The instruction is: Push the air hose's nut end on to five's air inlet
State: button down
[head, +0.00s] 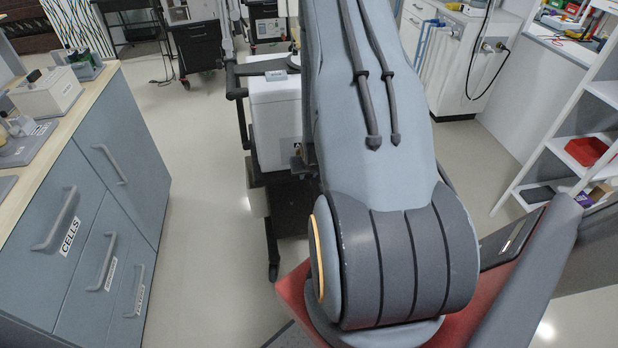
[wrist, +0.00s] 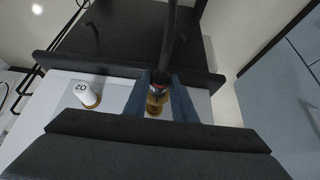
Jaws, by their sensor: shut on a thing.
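In the wrist view my gripper (wrist: 160,92) is shut on the end of the dark air hose (wrist: 169,45). A brass nut (wrist: 157,104) with a dark and red band above it shows between the fingers. The hose runs up and away from the fingers. The nut is over the white top of a unit (wrist: 118,92). The air inlet cannot be told apart from the brass at the nut, so I cannot tell whether they touch. In the head view my arm hides the gripper and hose end; a white unit (head: 275,128) stands on a dark cart behind it.
A white fitting marked O2 (wrist: 86,93) with a brass base stands left of the fingers. A dark shelf (wrist: 130,45) lies beyond the white top. In the head view a blue-grey cabinet (head: 95,215) stands left, shelving (head: 570,150) right; floor is clear between cabinet and cart.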

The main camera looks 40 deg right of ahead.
jog(key=shift+w+d+b, duration=0.25)
jog(key=shift+w+d, duration=0.15)
jog(key=shift+w, duration=0.3)
jog(key=shift+w+d+b, duration=0.2)
jog(key=shift+w+d, duration=0.15)
jog(key=shift+w, duration=0.35)
jog(key=shift+w+d+r, duration=0.1)
jog(key=shift+w+d, duration=0.3)
jog(key=shift+w, duration=0.25)
jog(key=shift+w+d, duration=0.35)
jog(key=shift+w, duration=0.3)
dwell(0.8)
jog(key=c, duration=1.4)
grip_release()
jog(key=shift+c, duration=0.2)
jog(key=shift+o, duration=0.3)
jog(key=shift+s+b, duration=0.1)
jog(key=shift+b, duration=0.2)
jog(key=shift+b+v, duration=0.55)
jog(key=shift+v, duration=3.3)
jog(key=shift+a, duration=0.15)
